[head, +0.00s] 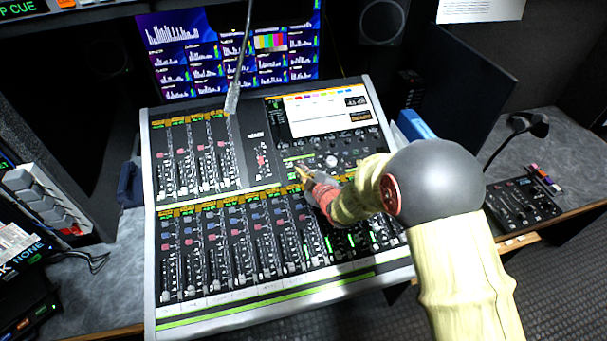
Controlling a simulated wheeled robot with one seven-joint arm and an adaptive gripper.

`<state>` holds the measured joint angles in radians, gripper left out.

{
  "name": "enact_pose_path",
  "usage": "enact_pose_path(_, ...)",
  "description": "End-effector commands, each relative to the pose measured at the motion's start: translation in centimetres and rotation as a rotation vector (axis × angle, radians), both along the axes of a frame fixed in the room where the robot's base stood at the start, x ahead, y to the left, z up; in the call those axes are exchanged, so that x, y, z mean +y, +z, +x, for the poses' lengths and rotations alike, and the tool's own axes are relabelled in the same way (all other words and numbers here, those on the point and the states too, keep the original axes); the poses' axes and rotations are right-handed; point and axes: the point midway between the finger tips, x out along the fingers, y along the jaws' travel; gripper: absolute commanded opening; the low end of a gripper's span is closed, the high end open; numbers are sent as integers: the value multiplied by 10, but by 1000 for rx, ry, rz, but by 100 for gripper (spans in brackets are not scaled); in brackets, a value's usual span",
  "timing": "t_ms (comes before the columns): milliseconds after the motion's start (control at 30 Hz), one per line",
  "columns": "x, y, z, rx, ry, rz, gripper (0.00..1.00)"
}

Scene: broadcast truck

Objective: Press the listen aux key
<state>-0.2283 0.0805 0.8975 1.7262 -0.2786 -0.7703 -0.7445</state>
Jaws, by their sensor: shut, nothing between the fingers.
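The mixing console (150,250) stands tilted on the desk in the head view, with rows of faders, small keys and a bright screen (315,118) at its upper right. My gripper (303,172) is shut and empty. Its tip is over the middle right of the console, at or just above a block of small controls (330,160) below the screen. I cannot tell whether it touches the surface. The key labels are too small to read, so I cannot pick out the listen aux key. My arm hides the console's right part.
A thin stalk (233,100) hangs over the upper console, left of my gripper. A monitor wall (180,60) and a speaker (382,22) stand behind. A small control panel (525,205) lies on the right desk, below a bent stalk (500,150). Boxes (45,200) stand at left.

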Motion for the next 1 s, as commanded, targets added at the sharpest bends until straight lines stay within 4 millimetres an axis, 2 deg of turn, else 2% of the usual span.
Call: enact_pose_path(1000, 1, -8, 3, 0, 0, 0, 0)
